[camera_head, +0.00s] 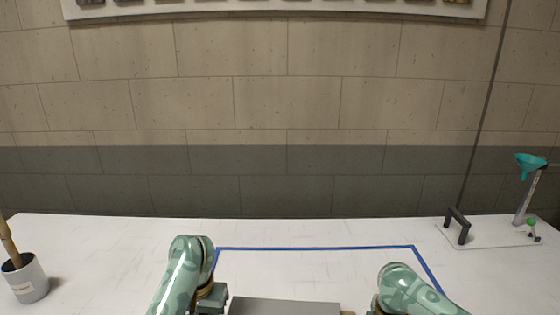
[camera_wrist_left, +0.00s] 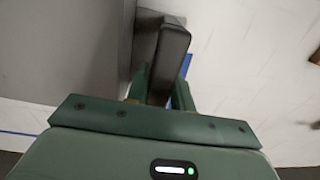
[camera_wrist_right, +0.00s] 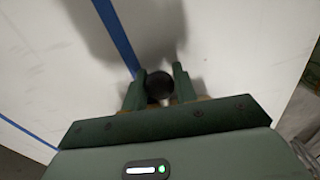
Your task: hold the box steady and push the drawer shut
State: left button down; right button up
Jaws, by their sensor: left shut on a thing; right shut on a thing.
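The grey box (camera_head: 285,307) shows only as a strip of its top at the bottom edge of the head view. Its grey side (camera_wrist_left: 65,50) fills the left of the left wrist view. My left gripper (camera_head: 213,301) is at the box's left in the head view. It is shut on a dark block-like handle (camera_wrist_left: 168,58) beside the box. My right gripper (camera_wrist_right: 160,80) is shut on a round dark knob (camera_wrist_right: 159,86), above the white table. The drawer itself cannot be made out, so how far it is open cannot be told.
Blue tape (camera_head: 315,248) outlines an area on the white table (camera_head: 120,260). A cup with a wooden handle (camera_head: 29,281) stands at the far left.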

pick_arm(q)
jog(key=shift+d, duration=0.1)
pick_arm(e)
jog(key=shift+a, duration=0.2)
jog(key=shift+w+a, duration=0.1)
jog(key=shift+a, duration=0.85)
jog(key=shift+a, duration=1)
jog(key=shift+w, duration=0.1)
pick_arm(q)
jog(key=shift+f, duration=0.1)
pick_arm(e)
jog(key=o, duration=1.2)
jog(key=shift+c, duration=0.2)
jog(key=shift+d, duration=0.1)
